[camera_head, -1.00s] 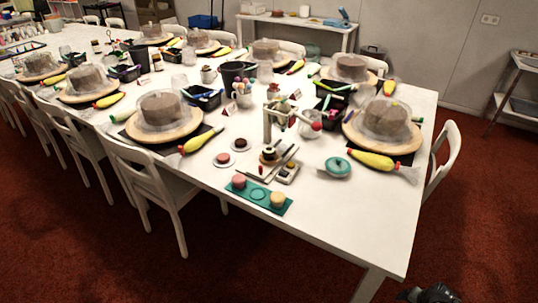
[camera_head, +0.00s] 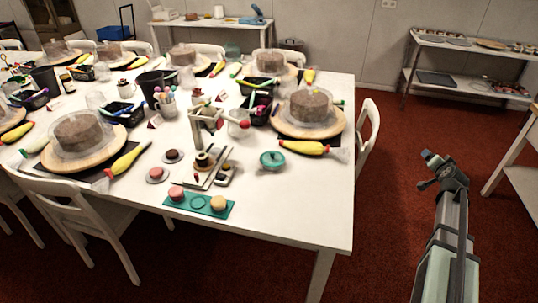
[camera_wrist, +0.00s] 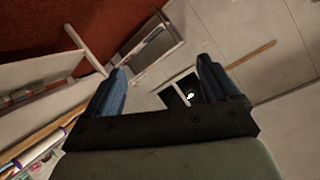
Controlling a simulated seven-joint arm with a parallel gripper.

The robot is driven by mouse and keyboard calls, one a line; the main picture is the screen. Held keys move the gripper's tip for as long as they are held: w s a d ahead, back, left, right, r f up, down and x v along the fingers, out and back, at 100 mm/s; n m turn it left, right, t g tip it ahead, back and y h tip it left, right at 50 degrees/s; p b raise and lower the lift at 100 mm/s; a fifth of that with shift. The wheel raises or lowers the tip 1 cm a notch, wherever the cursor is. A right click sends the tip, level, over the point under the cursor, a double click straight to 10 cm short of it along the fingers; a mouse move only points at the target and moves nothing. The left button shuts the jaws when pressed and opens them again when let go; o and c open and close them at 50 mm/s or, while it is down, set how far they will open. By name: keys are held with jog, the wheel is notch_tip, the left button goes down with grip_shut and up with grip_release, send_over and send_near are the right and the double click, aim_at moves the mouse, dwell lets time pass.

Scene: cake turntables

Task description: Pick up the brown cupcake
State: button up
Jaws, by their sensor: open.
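A small dark brown round cake, which looks like the brown cupcake (camera_head: 172,156), sits on a pale saucer near the front of the white table. A pinkish cake (camera_head: 157,174) is on another saucer beside it. A teal tray (camera_head: 198,202) at the table's front holds a pink cake (camera_head: 177,193) and a tan cake (camera_head: 218,203). My gripper (camera_head: 425,170) is off the table's right side, over the red carpet, far from the cakes. In the wrist view its two blue fingers (camera_wrist: 162,75) are apart with nothing between them.
The white table (camera_head: 290,215) also carries a stand (camera_head: 206,125), a teal lidded pot (camera_head: 272,160) and large covered cakes on turntables (camera_head: 308,108). A white chair (camera_head: 368,130) stands at its right side. Shelves (camera_head: 465,65) are at the back right. Open carpet surrounds my arm.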

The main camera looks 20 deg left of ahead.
jog(key=w+a+r+t, duration=0.15)
jog(key=w+r, duration=0.35)
jog(key=r, duration=0.5)
jog(key=w+a+f+n+g+y, duration=0.25)
jog(key=a+n, duration=0.25)
jog(key=a, duration=0.8)
jog(key=n+g+h, duration=0.1)
jog(key=n+g, duration=1.1)
jog(key=n, duration=0.9)
send_near(203, 156)
notch_tip(203, 156, down, 3)
jog(key=shift+s+a+r, duration=0.1)
jog(key=shift+a, duration=0.05)
jog(key=shift+f, duration=3.2)
